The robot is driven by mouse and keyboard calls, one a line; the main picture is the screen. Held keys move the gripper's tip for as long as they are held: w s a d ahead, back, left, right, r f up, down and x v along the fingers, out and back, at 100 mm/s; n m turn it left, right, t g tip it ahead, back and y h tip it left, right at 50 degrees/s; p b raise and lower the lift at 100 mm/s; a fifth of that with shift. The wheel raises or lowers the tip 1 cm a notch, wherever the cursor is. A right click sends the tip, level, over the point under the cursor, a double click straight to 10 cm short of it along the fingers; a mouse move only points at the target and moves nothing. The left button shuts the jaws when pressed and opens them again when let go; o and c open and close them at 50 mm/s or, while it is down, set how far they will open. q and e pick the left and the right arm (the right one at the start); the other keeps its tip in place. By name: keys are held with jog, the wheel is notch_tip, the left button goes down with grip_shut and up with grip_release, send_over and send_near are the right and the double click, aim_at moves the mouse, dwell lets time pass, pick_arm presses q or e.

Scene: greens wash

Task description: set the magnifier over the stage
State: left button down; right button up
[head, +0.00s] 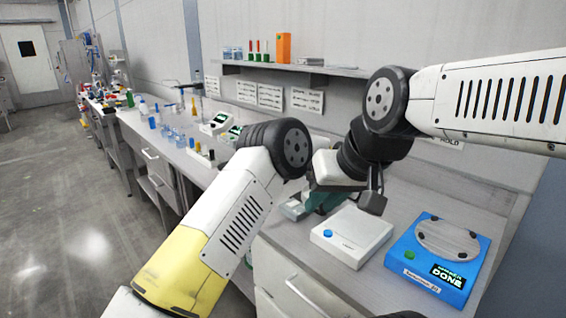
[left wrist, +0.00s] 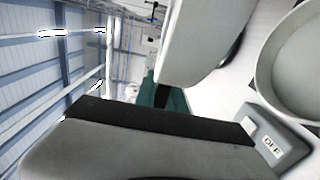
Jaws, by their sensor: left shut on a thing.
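In the left wrist view, the two pads of my left gripper (left wrist: 178,98) are closed around a teal piece (left wrist: 172,96), mostly hidden between them. I cannot tell for sure that it is the magnifier. A pale round rim (left wrist: 262,70) shows at the right, above a small grey block marked OFF (left wrist: 272,145). In the head view, my left gripper is hidden behind my left arm. My right gripper (head: 322,190) is beside a teal thing (head: 327,201) on the bench; its fingertips are unclear. No stage can be clearly made out.
A white box with a blue button (head: 352,237) stands on the bench, left of a blue device reading DONE (head: 436,258) with a round grey top. Bottles and small instruments (head: 180,130) line the bench further back. A shelf (head: 290,68) runs along the wall.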

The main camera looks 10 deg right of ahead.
pick_arm(q)
jog(key=shift+s+d+f, duration=0.1)
jog(key=shift+s+d, duration=0.05)
jog(key=shift+s, duration=0.05)
jog(key=shift+d, duration=0.1)
jog(key=c, duration=1.4)
grip_release()
jog(key=shift+s, duration=0.1)
